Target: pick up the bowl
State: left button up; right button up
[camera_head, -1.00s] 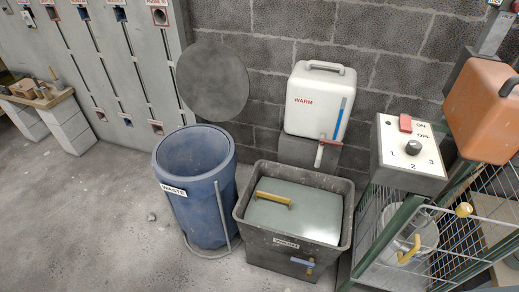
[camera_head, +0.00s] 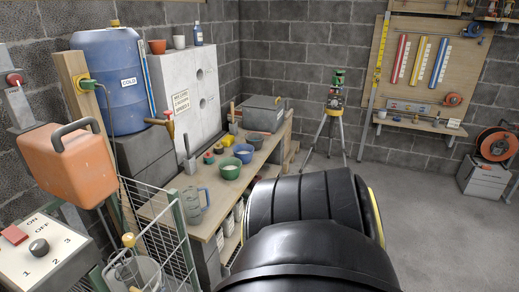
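Two bowls stand on the wooden workbench (camera_head: 172,187). A green bowl (camera_head: 230,172) with pale contents is nearer, and a blue bowl (camera_head: 243,155), also with something pale in it, is just behind it to the right. I cannot tell which one the task means. A black arm link of mine fills the lower middle of the view and covers the near right part of the bench. Neither of my grippers is in view.
A grey-blue mug (camera_head: 190,208) stands nearer on the bench, and a grey toolbox (camera_head: 262,113) at its far end. A wire cage (camera_head: 160,245) and a switch box (camera_head: 40,258) are at left. Open floor (camera_head: 430,200) lies at right.

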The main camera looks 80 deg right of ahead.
aim_at(230, 170)
jog(key=z, duration=3.2)
jog(key=i, duration=3.1)
jog(key=u, duration=3.25)
